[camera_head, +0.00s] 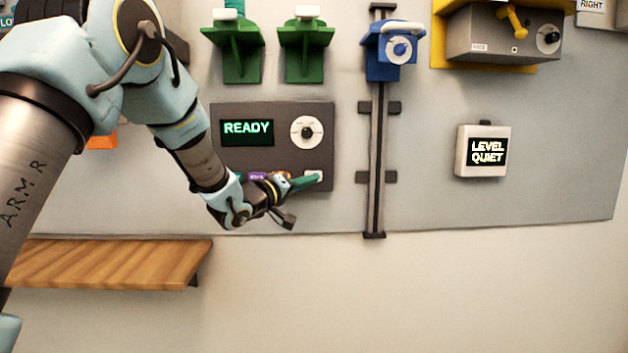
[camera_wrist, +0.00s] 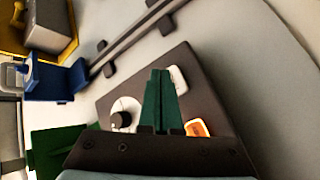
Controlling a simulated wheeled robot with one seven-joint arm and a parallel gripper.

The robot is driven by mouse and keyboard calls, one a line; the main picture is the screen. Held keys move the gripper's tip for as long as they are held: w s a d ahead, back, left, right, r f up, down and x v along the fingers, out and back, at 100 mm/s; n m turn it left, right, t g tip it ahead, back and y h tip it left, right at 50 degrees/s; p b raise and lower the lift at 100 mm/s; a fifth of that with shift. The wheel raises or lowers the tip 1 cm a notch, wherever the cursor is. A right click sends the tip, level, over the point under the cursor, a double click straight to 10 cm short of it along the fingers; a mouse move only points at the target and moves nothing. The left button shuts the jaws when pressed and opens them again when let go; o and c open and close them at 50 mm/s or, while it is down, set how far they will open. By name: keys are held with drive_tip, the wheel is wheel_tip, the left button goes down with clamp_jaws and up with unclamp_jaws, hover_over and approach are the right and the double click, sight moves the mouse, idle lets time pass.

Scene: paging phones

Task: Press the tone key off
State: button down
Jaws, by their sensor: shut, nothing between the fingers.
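A dark panel (camera_head: 270,152) on the wall has a green READY display (camera_head: 247,131), a round white dial (camera_head: 306,132) and a row of keys along its bottom. A white key (camera_head: 315,174) is at the row's right end; it also shows in the wrist view (camera_wrist: 178,79). An orange key (camera_wrist: 196,128) shows below it in the wrist view. I cannot read which key is the tone key. My gripper (camera_head: 317,177), with green fingers shut and empty, is at the white key; its tips (camera_wrist: 160,73) appear beside it. Whether they touch is unclear. My wrist hides part of the row.
A vertical rail (camera_head: 376,160) with a blue holder (camera_head: 392,52) stands right of the panel. Two green brackets (camera_head: 306,50) are above. A box reading LEVEL QUIET (camera_head: 484,152) is farther right. A wooden shelf (camera_head: 110,262) juts out at lower left. The wall below the panel is clear.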

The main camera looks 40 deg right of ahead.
drive_tip(key=shift+s+a+b, duration=0.55)
drive_tip(key=shift+s+a, duration=0.95)
drive_tip(key=shift+s, duration=0.3)
drive_tip(key=w+a+f+n+t+y, duration=0.1)
drive_tip(key=w+a+f+t+y, duration=0.2)
drive_tip(key=w+a, duration=0.4)
drive_tip(key=w+a+f+n+t+y, duration=0.2)
drive_tip(key=w+a+f+t+y, duration=0.1)
drive_tip(key=w+a, duration=0.4)
drive_tip(key=w+a+f+n+y, duration=0.1)
drive_tip(key=a+f+y, duration=0.2)
drive_tip(key=a, duration=0.6)
drive_tip(key=w+a+f+y, duration=0.1)
drive_tip(key=a+f+y, duration=0.25)
drive_tip(key=a, duration=0.55)
drive_tip(key=s+a+f+n+g+y, duration=0.1)
drive_tip(key=s+a+f+y, duration=0.15)
drive_tip(key=a, duration=0.55)
drive_tip(key=s+a+f+n+g+y, duration=0.1)
drive_tip(key=s+a+f+y, duration=0.15)
drive_tip(key=a, duration=0.55)
drive_tip(key=s+a+f+g+y, duration=0.1)
drive_tip(key=s+a+g, duration=0.3)
drive_tip(key=s+a, duration=0.4)
drive_tip(key=s, duration=0.4)
drive_tip(key=shift+f, duration=0.4)
